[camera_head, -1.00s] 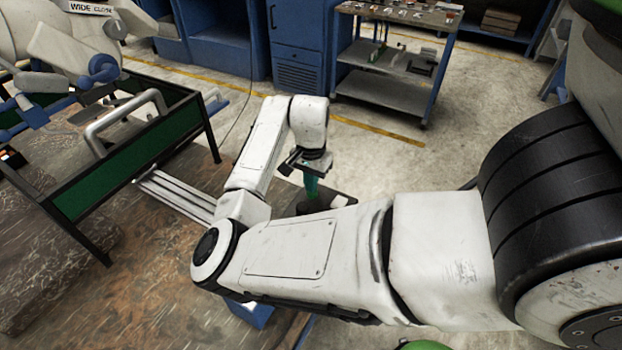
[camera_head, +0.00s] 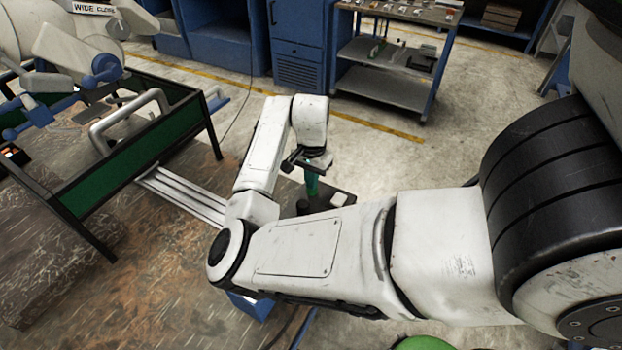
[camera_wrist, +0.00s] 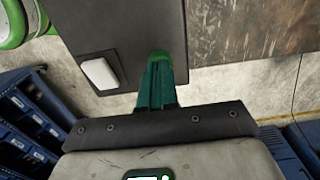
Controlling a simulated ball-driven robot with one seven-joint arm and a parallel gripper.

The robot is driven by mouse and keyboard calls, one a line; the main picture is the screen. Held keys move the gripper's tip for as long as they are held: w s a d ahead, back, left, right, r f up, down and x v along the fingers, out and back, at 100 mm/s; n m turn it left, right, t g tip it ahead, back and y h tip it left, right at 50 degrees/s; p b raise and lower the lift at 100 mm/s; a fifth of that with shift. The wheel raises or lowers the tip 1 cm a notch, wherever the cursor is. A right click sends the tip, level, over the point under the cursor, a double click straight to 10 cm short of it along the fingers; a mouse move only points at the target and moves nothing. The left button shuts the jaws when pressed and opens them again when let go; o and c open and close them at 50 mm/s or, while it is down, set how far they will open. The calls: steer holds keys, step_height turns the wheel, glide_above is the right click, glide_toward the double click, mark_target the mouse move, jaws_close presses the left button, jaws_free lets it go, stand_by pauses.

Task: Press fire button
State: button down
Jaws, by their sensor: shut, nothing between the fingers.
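My gripper (camera_head: 312,190) has green fingers and points down over a dark panel (camera_head: 325,204) at the table's edge. The fingers are shut and empty; they also show in the wrist view (camera_wrist: 160,60), over the dark panel (camera_wrist: 120,25). A white button (camera_head: 340,198) stands on the panel to the right of the fingers; in the wrist view the white button (camera_wrist: 99,73) is to their left, apart from them. A black knob (camera_head: 303,207) is on the panel, left of and nearer than the fingertips. I see no label showing which one is the fire button.
A green and black frame with grey handles (camera_head: 130,165) stands on the brown worktable (camera_head: 150,290) at the left. A grey cart (camera_head: 385,85) and blue cabinets (camera_head: 297,45) stand behind. The floor right of the panel is clear.

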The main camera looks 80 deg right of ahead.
step_height(320, 180, up, 12)
steer(key=shift+w+r+b, duration=0.15)
steer(key=shift+r+b, duration=0.1)
steer(key=shift+b, duration=0.15)
stand_by(1.5)
